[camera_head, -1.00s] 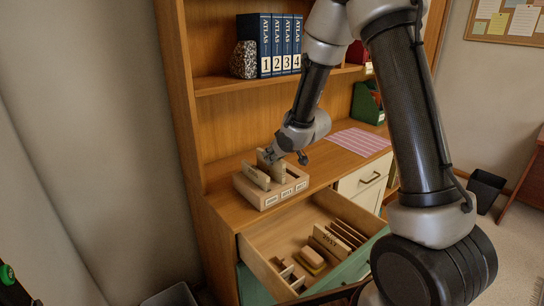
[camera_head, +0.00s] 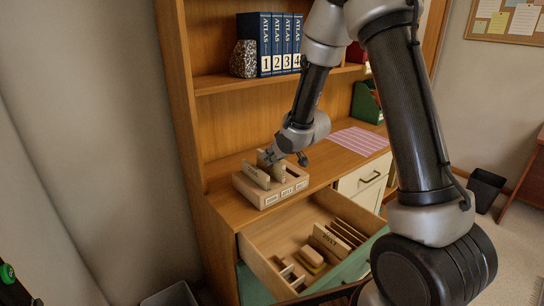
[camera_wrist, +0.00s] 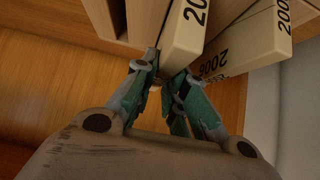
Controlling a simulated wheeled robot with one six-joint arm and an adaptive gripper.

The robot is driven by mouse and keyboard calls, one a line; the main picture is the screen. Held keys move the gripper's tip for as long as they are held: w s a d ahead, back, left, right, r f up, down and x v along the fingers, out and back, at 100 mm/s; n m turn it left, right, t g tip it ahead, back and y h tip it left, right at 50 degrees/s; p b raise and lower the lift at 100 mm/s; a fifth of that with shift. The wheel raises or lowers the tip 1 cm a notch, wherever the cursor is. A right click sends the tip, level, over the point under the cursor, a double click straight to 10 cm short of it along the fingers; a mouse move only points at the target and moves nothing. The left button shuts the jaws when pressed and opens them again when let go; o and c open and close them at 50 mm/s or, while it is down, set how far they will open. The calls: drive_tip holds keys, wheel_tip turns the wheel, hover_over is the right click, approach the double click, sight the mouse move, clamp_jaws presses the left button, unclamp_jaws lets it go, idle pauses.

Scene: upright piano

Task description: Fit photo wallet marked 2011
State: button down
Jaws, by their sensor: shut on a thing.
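A wooden holder (camera_head: 260,199) with labelled slots stands on the desk top. A pale wallet (camera_head: 255,176) marked 2006 leans in its left slot; it also shows in the wrist view (camera_wrist: 243,48). My gripper (camera_head: 270,157) is just above the holder's middle part. In the wrist view my gripper (camera_wrist: 164,76) is shut on the lower end of another pale wallet (camera_wrist: 184,38). Only "20" of that wallet's mark shows. It is upright beside the 2006 wallet; how deep it sits in the slot is hidden.
An open drawer (camera_head: 262,252) below holds a wallet marked 2017 (camera_head: 327,238), wooden dividers and small blocks. A striped pink sheet (camera_head: 360,141) lies on the desk to the right. Atlas volumes (camera_head: 281,45) stand on the shelf above.

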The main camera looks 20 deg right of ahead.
sight(283, 164)
drive_tip(key=shift+f, duration=0.95)
idle(0.4)
drive_tip(key=c, duration=1.4)
unclamp_jaws()
drive_tip(key=shift+o, duration=0.2)
drive_tip(key=v, duration=0.7)
drive_tip(key=shift+s+r, duration=0.15)
drive_tip(key=shift+r, duration=0.05)
drive_tip(key=shift+d, duration=0.1)
